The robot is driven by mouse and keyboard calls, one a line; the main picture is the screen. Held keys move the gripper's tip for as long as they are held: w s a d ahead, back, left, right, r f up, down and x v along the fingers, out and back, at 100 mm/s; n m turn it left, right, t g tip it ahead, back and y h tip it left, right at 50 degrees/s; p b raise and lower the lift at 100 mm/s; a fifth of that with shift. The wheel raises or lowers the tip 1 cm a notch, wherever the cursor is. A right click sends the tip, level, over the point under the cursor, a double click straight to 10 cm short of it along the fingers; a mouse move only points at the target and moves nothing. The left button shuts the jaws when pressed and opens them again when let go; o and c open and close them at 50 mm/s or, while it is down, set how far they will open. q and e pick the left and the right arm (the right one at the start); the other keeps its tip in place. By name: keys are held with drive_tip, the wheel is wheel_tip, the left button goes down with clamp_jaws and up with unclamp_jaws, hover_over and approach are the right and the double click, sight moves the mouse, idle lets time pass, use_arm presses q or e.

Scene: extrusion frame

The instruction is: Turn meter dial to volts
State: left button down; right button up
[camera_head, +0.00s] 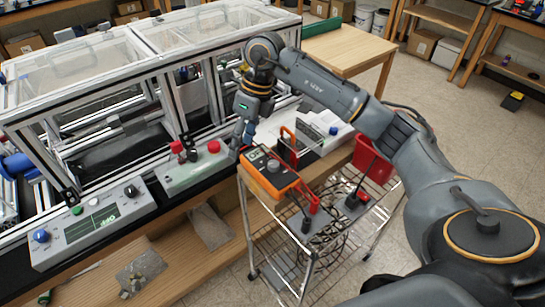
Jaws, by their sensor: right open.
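The dial's exact setting is too small to read. My right arm reaches in from the right, and my right gripper (240,141) points down just left of and behind the meter's display end. It is open with nothing seen between its fingers, and appears apart from the dial. My left gripper is not in view.

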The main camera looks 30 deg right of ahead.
sight(273, 163)
drive_tip(key=d+r+m+h, duration=0.1)
drive_tip(key=d+r+h, duration=0.2)
drive_tip(key=d, duration=0.5)
drive_tip(key=f+p, duration=0.1)
drive_tip(key=f, duration=0.3)
drive_tip(key=f+p, duration=0.2)
drive_tip(key=f, duration=0.2)
drive_tip(key=s+f+p, duration=0.1)
drive_tip(key=f, duration=0.3)
drive_tip(key=shift+p, duration=0.3)
drive_tip(key=shift+w+f, duration=0.1)
drive_tip(key=shift+f, duration=0.65)
clamp_jaws()
